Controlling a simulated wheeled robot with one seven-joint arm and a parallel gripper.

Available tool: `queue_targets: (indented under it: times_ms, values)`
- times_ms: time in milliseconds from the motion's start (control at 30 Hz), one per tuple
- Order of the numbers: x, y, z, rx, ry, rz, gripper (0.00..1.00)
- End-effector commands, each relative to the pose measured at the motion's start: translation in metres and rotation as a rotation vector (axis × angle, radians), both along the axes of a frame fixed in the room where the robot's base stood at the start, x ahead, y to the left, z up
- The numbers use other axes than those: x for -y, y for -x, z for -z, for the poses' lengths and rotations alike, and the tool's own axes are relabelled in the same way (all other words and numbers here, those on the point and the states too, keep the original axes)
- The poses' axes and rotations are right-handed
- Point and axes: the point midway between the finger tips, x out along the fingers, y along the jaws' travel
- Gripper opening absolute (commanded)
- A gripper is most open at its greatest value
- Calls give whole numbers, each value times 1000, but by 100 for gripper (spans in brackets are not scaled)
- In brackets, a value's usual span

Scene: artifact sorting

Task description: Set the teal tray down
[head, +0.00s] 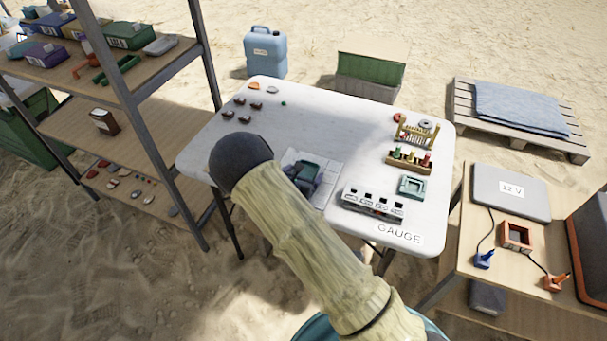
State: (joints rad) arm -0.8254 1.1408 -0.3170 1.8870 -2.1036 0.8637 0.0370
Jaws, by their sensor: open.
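A small square teal tray (404,191) with a raised rim lies on the white table's right part, behind the grey gauge block. It appears to rest flat on the table, with nothing touching it. My beige-sleeved arm crosses the middle of the view and ends in a dark rounded joint over the table. A dark green and purplish object (306,171) sits on a white gridded sheet (327,198) beside the arm.
The white table (330,118) has free room in its middle and back. The gauge block (374,205) and a rack of coloured pieces (408,161) stand at its right. Several small dark pieces lie at its left. Shelves (205,55) flank the left; a wooden stand (455,255) is at right.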

Motion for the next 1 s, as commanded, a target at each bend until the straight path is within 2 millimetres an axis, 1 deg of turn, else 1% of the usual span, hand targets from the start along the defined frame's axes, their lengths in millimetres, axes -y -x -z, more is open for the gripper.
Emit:
queue_targets:
  times_ms: [133,267,600,700,800,900,1000]
  values:
    - [0,0,-5,0,0,0,83]
    - [-6,14,-9,0,-2,-1,83]
    - [-27,72,-34,-1,-1,-3,83]
    - [-33,87,-41,0,-1,-3,83]
    - [-36,98,-46,-1,0,-2,83]
    - [-38,104,-48,0,0,-1,83]
    - [-38,105,-49,0,0,0,83]
